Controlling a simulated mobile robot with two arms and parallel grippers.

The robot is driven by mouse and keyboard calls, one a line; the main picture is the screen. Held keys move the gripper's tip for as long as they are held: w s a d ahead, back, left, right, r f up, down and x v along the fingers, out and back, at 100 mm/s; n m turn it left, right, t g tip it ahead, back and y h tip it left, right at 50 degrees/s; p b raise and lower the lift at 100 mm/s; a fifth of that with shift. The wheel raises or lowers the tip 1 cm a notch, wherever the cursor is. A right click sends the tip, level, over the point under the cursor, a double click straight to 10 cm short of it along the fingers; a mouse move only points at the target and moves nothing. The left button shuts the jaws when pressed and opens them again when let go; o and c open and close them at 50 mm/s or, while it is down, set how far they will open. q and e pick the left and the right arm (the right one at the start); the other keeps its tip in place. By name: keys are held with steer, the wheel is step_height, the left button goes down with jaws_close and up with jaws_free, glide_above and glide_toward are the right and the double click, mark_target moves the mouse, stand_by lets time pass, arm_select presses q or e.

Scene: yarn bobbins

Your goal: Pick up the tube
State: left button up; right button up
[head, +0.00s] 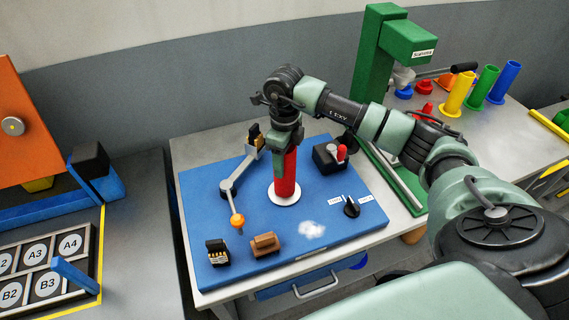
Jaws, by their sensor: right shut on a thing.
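A red tube (288,183) stands upright at the white disc (284,198) on the blue board (335,221), in the middle of the head view. My right gripper (286,152) points straight down from above and is shut on the upper part of the tube. The fingers and wrist hide the tube's top. The tube's lower end appears to meet the disc; I cannot tell whether there is a small gap. My left gripper is not in view.
A grey lever with an orange ball (237,221) stands close left of the tube. A black box with a red knob (341,153) is to its right. A dial (351,208) and small blocks (264,244) sit nearer. A green press (374,75) and coloured tubes (458,92) stand behind right.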

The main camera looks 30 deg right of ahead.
step_height(320, 180, up, 19)
steer(key=b, duration=0.2)
steer(key=shift+b, duration=0.3)
steer(key=shift+s, duration=0.1)
